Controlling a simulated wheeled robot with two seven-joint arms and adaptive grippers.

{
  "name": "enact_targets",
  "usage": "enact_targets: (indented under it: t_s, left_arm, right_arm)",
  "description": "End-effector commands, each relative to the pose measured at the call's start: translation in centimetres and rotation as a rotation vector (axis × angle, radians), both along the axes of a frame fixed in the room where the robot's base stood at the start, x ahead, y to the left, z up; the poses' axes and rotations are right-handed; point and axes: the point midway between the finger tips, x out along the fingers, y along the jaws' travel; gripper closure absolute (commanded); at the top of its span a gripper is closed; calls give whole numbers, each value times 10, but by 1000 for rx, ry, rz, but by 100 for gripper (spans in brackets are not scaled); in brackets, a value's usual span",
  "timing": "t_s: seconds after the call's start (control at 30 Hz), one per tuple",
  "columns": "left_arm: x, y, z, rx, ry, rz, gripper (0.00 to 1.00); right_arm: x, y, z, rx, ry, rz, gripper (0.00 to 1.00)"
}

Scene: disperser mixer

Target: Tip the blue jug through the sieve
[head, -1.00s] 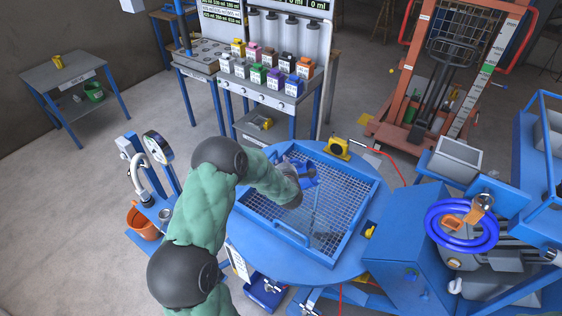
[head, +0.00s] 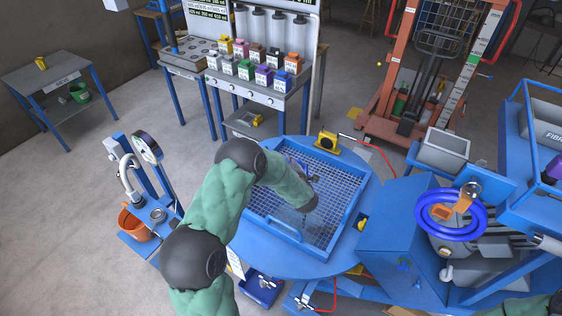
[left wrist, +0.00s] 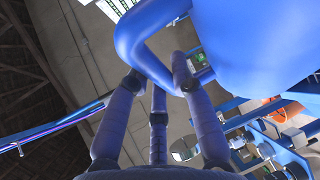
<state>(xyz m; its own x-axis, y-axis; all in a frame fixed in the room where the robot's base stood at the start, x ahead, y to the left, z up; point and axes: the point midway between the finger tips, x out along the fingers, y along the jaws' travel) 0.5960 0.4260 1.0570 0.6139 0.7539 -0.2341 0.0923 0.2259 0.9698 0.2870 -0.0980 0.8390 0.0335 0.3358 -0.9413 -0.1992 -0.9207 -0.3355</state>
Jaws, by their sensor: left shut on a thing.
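The sieve (head: 283,227) is a blue square frame with a wire mesh, on the round blue table. My left arm reaches over it in the head view, and its forearm hides most of the hand. Only a small part of the blue jug (head: 299,166) shows beyond the arm, above the mesh; its tilt cannot be told there. In the left wrist view the blue jug (left wrist: 265,45) fills the upper right. My left gripper (left wrist: 158,78) is shut on its looped handle (left wrist: 143,38). My right gripper is out of view; a bit of green arm shows at the bottom right.
A yellow device (head: 326,141) with a red hose sits at the table's back edge. A blue cabinet (head: 395,225) and a machine with a blue ring (head: 424,222) stand close on the right. A gauge stand (head: 148,148) is left. Coloured cartons line the bench behind.

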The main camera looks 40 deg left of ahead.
Motion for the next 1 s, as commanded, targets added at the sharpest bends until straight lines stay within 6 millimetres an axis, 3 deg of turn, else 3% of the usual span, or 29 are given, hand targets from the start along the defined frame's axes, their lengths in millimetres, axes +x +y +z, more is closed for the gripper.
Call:
enact_targets:
  t_s: [0.3, 0.47, 1.0]
  left_arm:
    - [9, -14, -1, 108, 61, -1, 100]
    - [8, -12, 3, 104, 58, 0, 100]
    - [8, -13, 41, 104, 59, -1, 100]
  right_arm:
    - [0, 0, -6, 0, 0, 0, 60]
    - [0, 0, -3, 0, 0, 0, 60]
    - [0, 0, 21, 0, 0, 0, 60]
